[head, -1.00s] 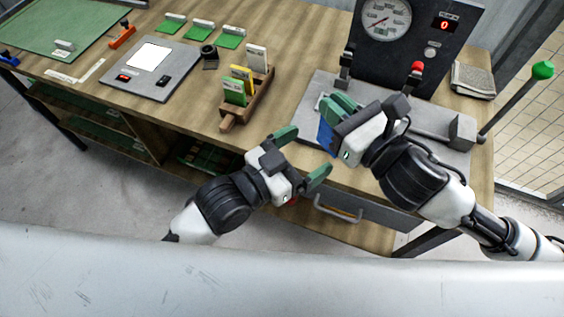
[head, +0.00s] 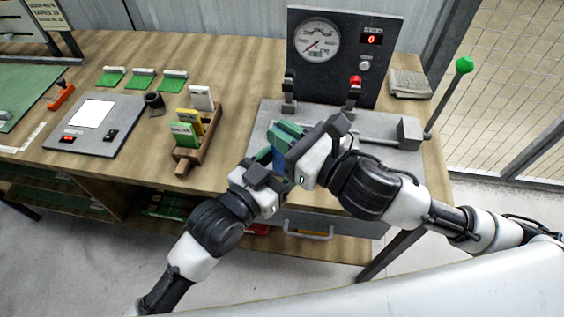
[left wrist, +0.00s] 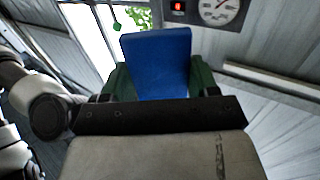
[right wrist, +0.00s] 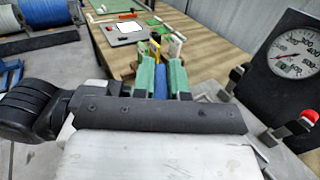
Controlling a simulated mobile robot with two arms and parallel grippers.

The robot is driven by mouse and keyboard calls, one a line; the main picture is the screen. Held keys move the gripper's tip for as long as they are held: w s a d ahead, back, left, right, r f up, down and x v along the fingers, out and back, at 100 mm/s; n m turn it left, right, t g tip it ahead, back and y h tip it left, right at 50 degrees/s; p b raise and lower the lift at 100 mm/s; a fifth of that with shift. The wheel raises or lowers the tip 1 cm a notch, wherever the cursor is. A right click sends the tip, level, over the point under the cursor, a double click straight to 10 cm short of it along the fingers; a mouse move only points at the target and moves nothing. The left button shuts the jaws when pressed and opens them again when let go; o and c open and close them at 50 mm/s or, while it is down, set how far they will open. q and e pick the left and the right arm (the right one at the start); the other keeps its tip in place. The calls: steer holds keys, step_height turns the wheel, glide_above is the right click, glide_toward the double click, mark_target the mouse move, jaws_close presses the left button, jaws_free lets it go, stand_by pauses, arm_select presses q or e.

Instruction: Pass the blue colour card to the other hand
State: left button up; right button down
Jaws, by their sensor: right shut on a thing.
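The blue colour card (head: 279,161) is held in my right gripper (head: 286,138), at the front edge of the bench. In the right wrist view the card (right wrist: 160,82) sits edge-on between the two green fingers, which are shut on it. My left gripper (head: 270,165) has come up to the card from the left. In the left wrist view the card (left wrist: 157,65) stands broad between the left green fingers, which are spread apart on either side. Whether either left finger touches the card is unclear. In the head view the right hand partly hides the card and left fingertips.
A wooden card rack (head: 205,145) with green, yellow and white cards stands left of the hands. Behind them are a grey press plate (head: 385,122) and a gauge panel (head: 335,75). A green-knobbed lever (head: 448,97) rises at right. Bare wood lies around the rack.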

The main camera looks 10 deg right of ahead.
steer(key=c, duration=1.1)
jaws_free()
steer(key=shift+r, duration=0.1)
